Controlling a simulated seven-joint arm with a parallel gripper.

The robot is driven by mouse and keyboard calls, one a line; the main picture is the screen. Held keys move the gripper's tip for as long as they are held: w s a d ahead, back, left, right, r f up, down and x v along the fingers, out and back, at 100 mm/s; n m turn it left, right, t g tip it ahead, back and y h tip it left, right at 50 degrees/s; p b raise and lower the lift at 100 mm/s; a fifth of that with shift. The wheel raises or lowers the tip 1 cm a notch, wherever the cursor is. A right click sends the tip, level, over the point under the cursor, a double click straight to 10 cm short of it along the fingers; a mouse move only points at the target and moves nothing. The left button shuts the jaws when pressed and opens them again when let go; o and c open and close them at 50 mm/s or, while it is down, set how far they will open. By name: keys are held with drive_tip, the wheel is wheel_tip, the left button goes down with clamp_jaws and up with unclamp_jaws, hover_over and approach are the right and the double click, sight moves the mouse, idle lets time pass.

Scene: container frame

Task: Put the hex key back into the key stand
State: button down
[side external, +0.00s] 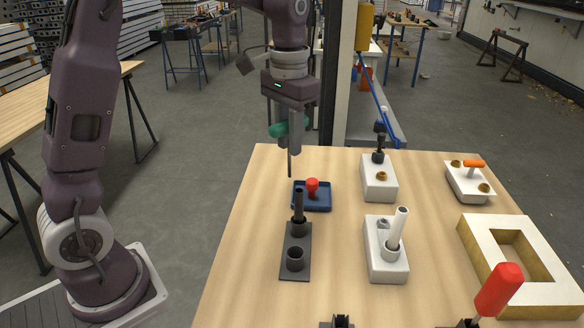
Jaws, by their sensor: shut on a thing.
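My gripper (289,140) hangs above the far left edge of the table and is shut on a teal-handled tool, which I take for the hex key (277,130). The key's thin dark shaft points down, roughly upright, and its tip is in the air to the upper left of a blue tray. The fingers hide part of the handle. I cannot tell for sure which block is the key stand. One candidate is a white block (379,190) with a brass-ringed hole and an upright black tool. Another is a white block (467,188) with brass fittings and an orange handle.
The blue tray (326,204) holds a red knob. In front of it, a dark plate (295,273) has two sockets, one with an upright dark rod. A white block (386,270) holds a tilted white tube. A white-topped frame (480,240) and a red-handled tool (500,289) stand at right.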

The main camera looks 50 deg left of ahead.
wheel_tip(320, 180, up, 3)
drive_tip(key=shift+d+f, duration=0.1)
drive_tip(key=shift+d, duration=0.05)
drive_tip(key=s+d+m, duration=0.5)
drive_tip(key=s+d, duration=0.1)
drive_tip(key=d, duration=0.7)
drive_tip(key=s+d+m, duration=0.4)
drive_tip(key=s+d, duration=0.2)
drive_tip(key=d, duration=0.8)
wheel_tip(320, 180, down, 8)
drive_tip(key=shift+a, duration=0.2)
drive_tip(key=shift+s, duration=0.15)
drive_tip(key=shift+f, duration=2)
drive_tip(key=shift+f, duration=1.5)
